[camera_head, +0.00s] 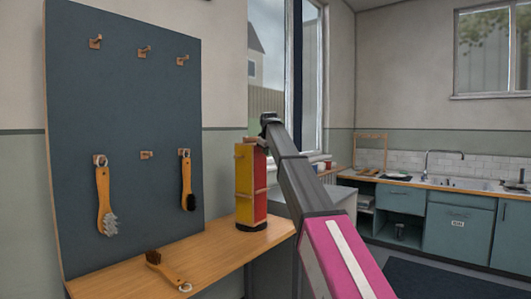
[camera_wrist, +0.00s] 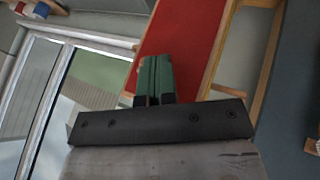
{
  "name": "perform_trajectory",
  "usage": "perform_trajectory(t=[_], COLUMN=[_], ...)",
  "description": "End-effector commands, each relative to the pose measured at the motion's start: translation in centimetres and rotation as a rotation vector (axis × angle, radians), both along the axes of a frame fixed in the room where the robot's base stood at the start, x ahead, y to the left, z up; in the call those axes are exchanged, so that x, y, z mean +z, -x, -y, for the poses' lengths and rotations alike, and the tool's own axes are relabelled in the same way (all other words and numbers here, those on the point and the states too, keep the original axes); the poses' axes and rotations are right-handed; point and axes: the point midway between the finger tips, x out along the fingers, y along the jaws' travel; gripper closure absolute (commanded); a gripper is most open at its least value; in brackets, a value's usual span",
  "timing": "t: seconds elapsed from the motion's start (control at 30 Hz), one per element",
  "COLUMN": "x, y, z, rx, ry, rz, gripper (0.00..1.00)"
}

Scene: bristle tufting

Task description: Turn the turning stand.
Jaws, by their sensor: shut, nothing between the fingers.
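The turning stand (camera_head: 244,182) is an upright block on a round black base on the wooden table. It shows a yellow face and a red face, with wooden ledges and edges. In the wrist view its red face (camera_wrist: 192,40) with wooden edges fills the upper middle. My gripper, with green fingers (camera_wrist: 154,66), is shut and empty, in front of the red face in that view; whether it touches the stand I cannot tell. In the head view my arm reaches to the stand's upper right, and the fingers cannot be made out.
A blue-grey pegboard (camera_head: 125,125) with wooden hooks stands left. Two brushes hang on it: one grey-bristled (camera_head: 105,205), one dark-bristled (camera_head: 187,185). Another brush (camera_head: 165,270) lies on the table (camera_head: 225,250). A window is behind the stand; a sink counter (camera_head: 430,185) is at right.

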Motion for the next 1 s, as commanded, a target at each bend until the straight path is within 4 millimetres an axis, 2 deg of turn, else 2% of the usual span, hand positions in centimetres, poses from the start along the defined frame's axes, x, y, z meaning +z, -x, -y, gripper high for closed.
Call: perform_trajectory(t=[0.53, 1.0], x=[0.1, 0.1], y=[-5.3, -10.7], z=[3.2, 3.6], rx=[0.471, 0.920], ry=[-0.001, 0.000], rz=[-0.001, -0.002], gripper=[1.00, 1.00])
